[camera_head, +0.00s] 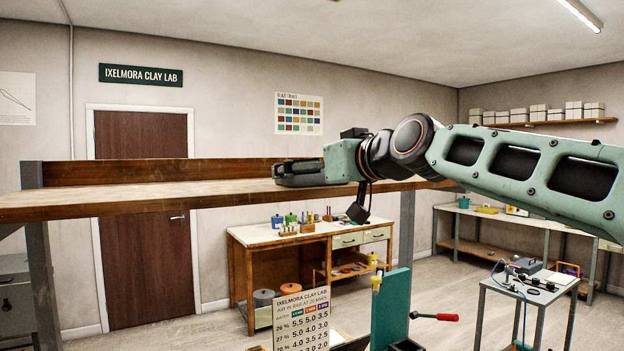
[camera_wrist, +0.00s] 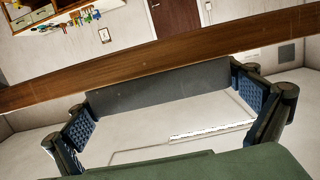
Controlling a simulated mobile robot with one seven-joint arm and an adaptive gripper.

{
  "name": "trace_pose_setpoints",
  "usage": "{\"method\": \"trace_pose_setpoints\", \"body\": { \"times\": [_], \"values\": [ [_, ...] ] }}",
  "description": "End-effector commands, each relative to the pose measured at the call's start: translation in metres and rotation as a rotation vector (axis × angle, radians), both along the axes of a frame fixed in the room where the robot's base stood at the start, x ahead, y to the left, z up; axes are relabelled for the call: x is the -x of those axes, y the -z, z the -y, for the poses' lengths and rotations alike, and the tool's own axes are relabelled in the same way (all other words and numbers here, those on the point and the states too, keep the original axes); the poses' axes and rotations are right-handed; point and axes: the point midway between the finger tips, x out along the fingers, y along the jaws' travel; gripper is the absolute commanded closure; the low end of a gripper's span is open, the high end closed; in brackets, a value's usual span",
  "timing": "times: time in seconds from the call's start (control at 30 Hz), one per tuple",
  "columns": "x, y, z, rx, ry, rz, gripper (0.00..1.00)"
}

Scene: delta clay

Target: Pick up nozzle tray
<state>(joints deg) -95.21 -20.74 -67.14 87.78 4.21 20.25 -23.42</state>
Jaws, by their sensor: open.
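My gripper (camera_head: 300,174) shows in the head view at the right end of the long wooden shelf (camera_head: 130,193), level with its top. In the wrist view my gripper (camera_wrist: 175,108) has its two blue-padded fingers wide apart. A dark grey band (camera_wrist: 160,85) spans the view between them; I cannot tell what it is or whether it touches the fingers. I cannot make out the nozzle tray for certain in either view. Small items on the wooden bench (camera_head: 248,240) and dark items on the small table (camera_head: 545,290) are too small to name.
The shelf's raised wooden back board (camera_head: 150,172) runs behind its top, which looks bare to the left of my gripper. A green stand with a red-knobbed lever (camera_head: 440,317) and a printed chart (camera_head: 301,318) stand below. Open floor lies between the benches.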

Motion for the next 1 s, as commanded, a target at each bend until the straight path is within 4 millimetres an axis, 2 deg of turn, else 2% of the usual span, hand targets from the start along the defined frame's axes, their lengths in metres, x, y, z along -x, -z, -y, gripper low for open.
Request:
{"method": "trace_pose_setpoints", "body": {
  "times": [0.1,0.4,0.77,1.0],
  "values": [
    [0.0,0.0,0.0,0.0,0.0,0.0,0.0],
    [0.0,0.0,0.0,0.0,0.0,0.0,0.31],
    [0.0,-0.005,0.0,0.0,0.001,0.002,0.31],
    [0.0,-0.028,-0.001,0.0,0.0,0.004,0.31]
  ]
}}
